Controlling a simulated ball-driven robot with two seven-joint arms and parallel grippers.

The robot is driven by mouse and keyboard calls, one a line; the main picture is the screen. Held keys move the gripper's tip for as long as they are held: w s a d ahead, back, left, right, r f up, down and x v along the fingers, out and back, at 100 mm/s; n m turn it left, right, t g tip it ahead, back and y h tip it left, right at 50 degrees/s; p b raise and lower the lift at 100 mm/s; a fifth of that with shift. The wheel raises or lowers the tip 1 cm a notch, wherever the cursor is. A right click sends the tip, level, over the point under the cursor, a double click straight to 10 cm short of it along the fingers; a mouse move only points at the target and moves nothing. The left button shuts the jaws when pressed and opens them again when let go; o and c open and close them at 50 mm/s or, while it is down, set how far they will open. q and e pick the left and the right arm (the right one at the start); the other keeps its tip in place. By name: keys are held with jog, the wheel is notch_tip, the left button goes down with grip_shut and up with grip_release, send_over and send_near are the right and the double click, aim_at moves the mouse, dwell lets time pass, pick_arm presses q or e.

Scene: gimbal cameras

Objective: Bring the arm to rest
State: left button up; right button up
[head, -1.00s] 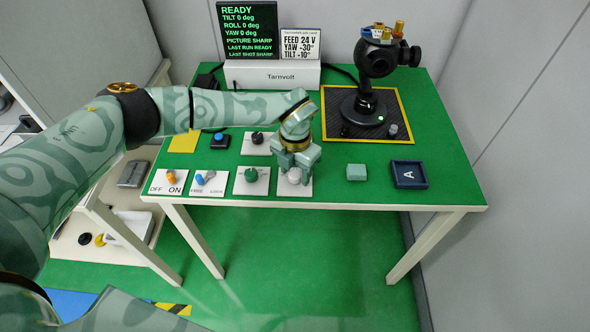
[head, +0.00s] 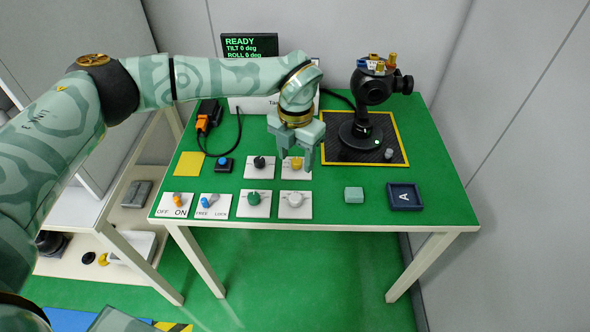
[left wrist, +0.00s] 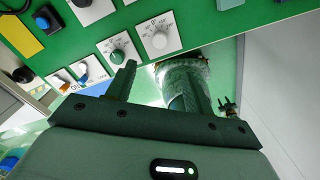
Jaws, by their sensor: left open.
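My left gripper (head: 295,154) is open and empty in the head view. It hangs above the green table (head: 330,190), in front of the plate with the yellow knob (head: 296,162), which it partly covers. The white knob (head: 295,199) stands clear on its plate, nearer the front edge. In the left wrist view the two fingers of my left gripper (left wrist: 160,85) are apart with nothing between them. The white knob (left wrist: 158,40) and the green knob (left wrist: 117,55) show beyond the fingers. My right gripper is not in view.
The black gimbal camera (head: 372,90) stands on a yellow-edged mat at the back right. A teal block (head: 354,194) and a dark tray marked A (head: 404,196) lie at the right. ON/OFF and FREE/LOCK switches (head: 208,201) sit at the left. My arm partly hides the screen (head: 250,45).

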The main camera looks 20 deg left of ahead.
pick_arm(q)
jog(key=shift+r, duration=0.85)
